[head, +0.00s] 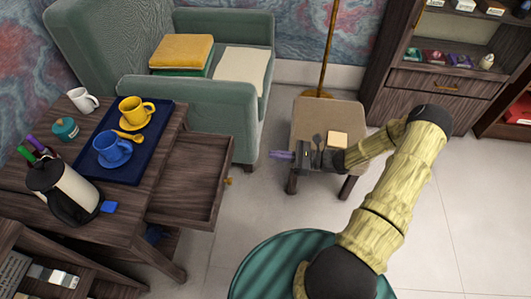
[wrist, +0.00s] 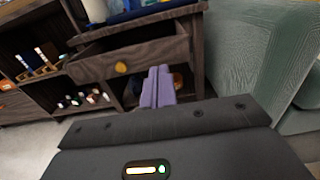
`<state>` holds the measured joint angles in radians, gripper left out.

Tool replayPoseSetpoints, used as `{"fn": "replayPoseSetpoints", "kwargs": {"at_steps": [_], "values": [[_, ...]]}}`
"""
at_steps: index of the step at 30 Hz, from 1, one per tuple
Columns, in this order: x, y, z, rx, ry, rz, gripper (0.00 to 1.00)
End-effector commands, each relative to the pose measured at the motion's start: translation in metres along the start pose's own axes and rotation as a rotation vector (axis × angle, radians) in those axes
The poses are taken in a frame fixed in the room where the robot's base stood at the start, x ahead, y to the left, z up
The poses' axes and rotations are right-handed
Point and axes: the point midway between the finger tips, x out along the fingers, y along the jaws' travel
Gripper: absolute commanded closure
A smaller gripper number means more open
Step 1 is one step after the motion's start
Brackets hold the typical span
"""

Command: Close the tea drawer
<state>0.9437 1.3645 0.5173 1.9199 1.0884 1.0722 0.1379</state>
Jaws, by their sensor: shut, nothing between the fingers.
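The tea drawer (head: 192,181) is pulled out from the wooden desk (head: 35,207) at the left of the head view. It looks empty inside, with a small round yellow knob (head: 228,181) on its front. In the wrist view the drawer front (wrist: 133,60) faces me, with its knob (wrist: 122,67) left of my fingers. My gripper (head: 279,155) is to the right of the drawer in the head view, apart from it. Its purple fingers (wrist: 158,86) are together in the wrist view and hold nothing.
A blue tray (head: 124,171) with a yellow cup (head: 136,112) and a blue cup (head: 112,149) lies on the desk. A green armchair (head: 185,96) stands behind the drawer. A small stool (head: 301,121) is under my forearm. Open floor lies between drawer and gripper.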

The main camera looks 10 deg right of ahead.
Motion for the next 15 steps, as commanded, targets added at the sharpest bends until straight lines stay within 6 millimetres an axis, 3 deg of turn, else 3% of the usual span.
{"fn": "replayPoseSetpoints", "kwargs": {"at_steps": [15], "values": [[0.09, 0.002, -0.002, 0.001, -0.001, 0.006, 1.0]]}}
